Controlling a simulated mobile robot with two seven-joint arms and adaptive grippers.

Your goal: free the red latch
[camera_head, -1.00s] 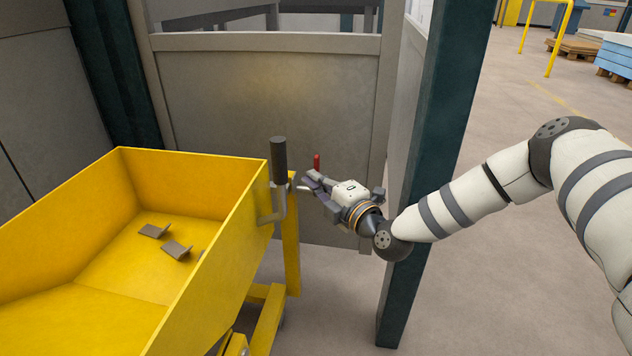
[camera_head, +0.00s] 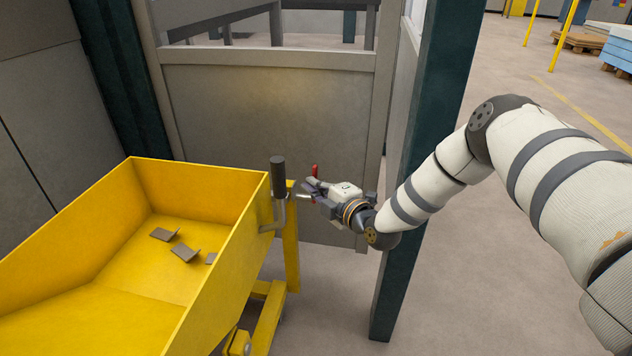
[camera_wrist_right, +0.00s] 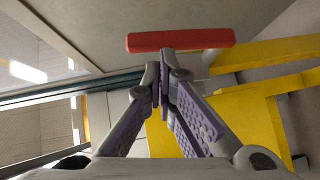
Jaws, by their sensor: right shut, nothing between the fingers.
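The red latch (camera_head: 314,170) is a small red bar that stands upright at the right end of the yellow tipping skip (camera_head: 213,271), beside its post. In the right wrist view the red latch (camera_wrist_right: 180,39) lies across the picture just beyond my fingertips. My right gripper (camera_head: 307,190) is at the latch, its fingers pointing left toward the skip's post. In the wrist view my right gripper (camera_wrist_right: 162,75) has its fingertips together with nothing between them. Whether the fingers touch the latch I cannot tell. My left gripper is not in view.
A dark handle (camera_head: 278,177) stands on the skip's right end, left of my gripper. Several small metal offcuts (camera_head: 184,252) lie inside the skip. A grey panel (camera_head: 270,120) stands behind, and a dark green post (camera_head: 420,170) is close to my right arm. Open floor lies to the right.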

